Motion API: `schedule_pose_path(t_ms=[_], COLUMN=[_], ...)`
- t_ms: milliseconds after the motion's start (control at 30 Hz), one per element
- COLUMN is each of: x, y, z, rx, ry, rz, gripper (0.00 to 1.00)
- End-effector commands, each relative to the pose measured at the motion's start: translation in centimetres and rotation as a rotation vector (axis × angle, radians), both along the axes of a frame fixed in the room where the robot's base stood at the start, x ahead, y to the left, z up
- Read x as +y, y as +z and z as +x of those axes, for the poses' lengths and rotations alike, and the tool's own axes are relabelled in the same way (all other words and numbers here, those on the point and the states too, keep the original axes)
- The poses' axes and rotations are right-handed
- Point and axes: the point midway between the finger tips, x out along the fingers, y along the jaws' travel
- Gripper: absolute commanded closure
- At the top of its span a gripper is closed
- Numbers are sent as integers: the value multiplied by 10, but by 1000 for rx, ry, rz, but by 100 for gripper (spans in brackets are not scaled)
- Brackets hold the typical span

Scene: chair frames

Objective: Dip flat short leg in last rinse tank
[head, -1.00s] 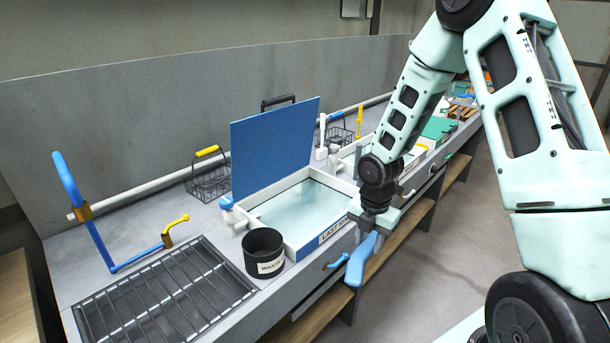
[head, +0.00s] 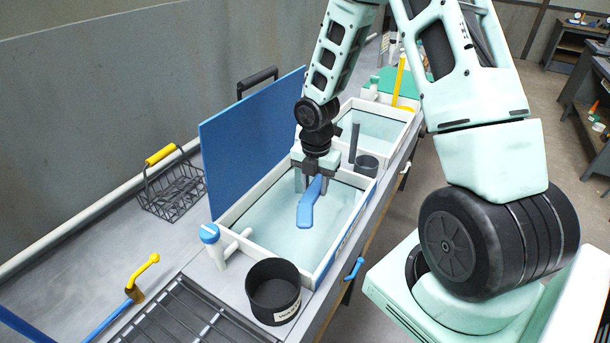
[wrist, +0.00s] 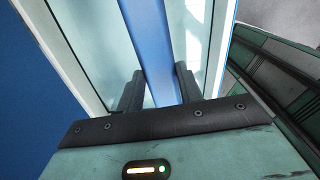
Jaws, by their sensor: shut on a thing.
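My gripper (head: 311,184) is shut on a blue flat short leg (head: 307,208) and holds it over the last rinse tank (head: 352,178). The tank is an open white-rimmed box with pale, clear water (head: 262,217). The leg slants down toward the near end of the tank. I cannot tell whether its lower end touches the water. In the wrist view the leg (wrist: 150,45) runs between the two dark fingers (wrist: 159,88), with the tank's water on both sides.
The tank's blue lid (head: 250,140) stands raised along its back side. A black waste bin (head: 273,290) stands at the near end, beside a white pipe with a blue cap (head: 210,233). A second tank (head: 375,125) lies beyond. A wire basket (head: 172,190) stands at left.

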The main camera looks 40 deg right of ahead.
Motion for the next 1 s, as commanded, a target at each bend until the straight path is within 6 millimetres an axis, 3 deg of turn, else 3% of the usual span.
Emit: schedule_pose_path(t_ms=[267, 1000], x=[0, 0], y=[-18, -100], z=[0, 0], rx=[0, 0], ry=[1, 0], rz=[0, 0], gripper=[91, 91])
